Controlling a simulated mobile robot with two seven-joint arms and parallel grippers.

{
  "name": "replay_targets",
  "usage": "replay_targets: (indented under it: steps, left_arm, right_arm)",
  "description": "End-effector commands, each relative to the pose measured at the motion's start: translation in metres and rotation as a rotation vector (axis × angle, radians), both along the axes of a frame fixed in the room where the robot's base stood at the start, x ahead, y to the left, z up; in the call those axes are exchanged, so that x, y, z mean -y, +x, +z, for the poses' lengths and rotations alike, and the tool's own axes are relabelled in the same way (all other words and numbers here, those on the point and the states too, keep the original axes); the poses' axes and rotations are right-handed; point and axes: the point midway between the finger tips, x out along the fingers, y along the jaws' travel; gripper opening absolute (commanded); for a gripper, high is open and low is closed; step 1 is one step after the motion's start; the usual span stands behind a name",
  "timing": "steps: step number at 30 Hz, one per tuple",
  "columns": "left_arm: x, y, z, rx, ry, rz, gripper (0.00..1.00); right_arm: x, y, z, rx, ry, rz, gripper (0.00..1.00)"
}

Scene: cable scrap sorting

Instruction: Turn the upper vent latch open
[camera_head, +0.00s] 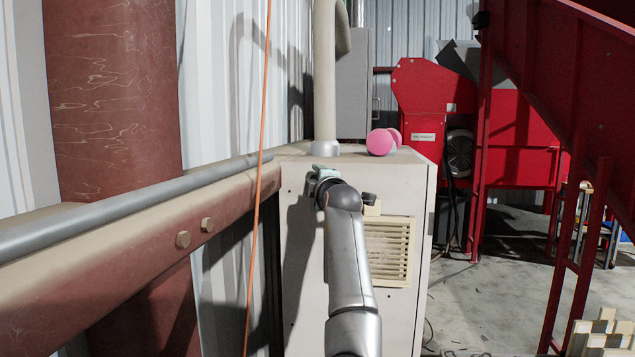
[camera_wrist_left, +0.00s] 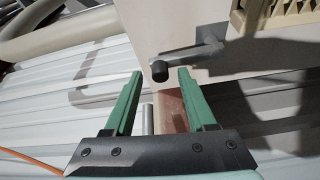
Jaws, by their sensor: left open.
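My left gripper (camera_head: 322,174) is at the upper left of the beige cabinet's front face, with its arm reaching up from below. In the left wrist view its two green fingers (camera_wrist_left: 160,74) are apart. A grey latch lever with a dark round knob (camera_wrist_left: 160,71) shows there against the cabinet face. The knob appears between the fingertips; I see no contact, and cannot tell how deep it sits between them. The lever runs up and right toward the vent. In the head view a small dark part (camera_head: 369,198) shows above the vent grille (camera_head: 388,250); my arm hides the area beside it.
The cabinet (camera_head: 420,180) carries a thick pipe (camera_head: 325,80) and pink round objects (camera_head: 380,141) on top. A rusty beam with a grey rail (camera_head: 130,215) runs along the left. An orange cable (camera_head: 258,170) hangs left of my arm. Red machinery (camera_head: 510,120) stands right.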

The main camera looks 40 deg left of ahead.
Motion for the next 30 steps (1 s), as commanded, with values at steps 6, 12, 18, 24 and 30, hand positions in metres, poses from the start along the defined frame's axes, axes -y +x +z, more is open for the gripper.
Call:
replay_targets:
  steps: [6, 12, 18, 24, 30]
  left_arm:
    - [0.013, -0.008, -0.003, 0.002, -0.001, -0.001, 0.56]
    - [0.042, -0.029, -0.004, 0.003, -0.001, -0.002, 0.56]
    - [0.074, -0.053, -0.004, 0.003, 0.000, -0.002, 0.56]
    - [0.095, -0.069, -0.003, 0.002, 0.001, -0.001, 0.56]
    - [0.101, -0.074, -0.002, 0.000, 0.000, 0.001, 0.56]
  right_arm:
    - [0.000, 0.000, -0.007, 0.000, 0.000, 0.000, 0.50]
    - [0.000, 0.000, -0.019, 0.000, -0.001, -0.001, 0.50]
    - [0.000, 0.000, -0.030, 0.000, -0.001, -0.001, 0.50]
    - [0.001, 0.000, -0.035, 0.000, -0.001, 0.000, 0.50]
    - [0.001, 0.000, -0.036, 0.000, -0.001, 0.000, 0.50]
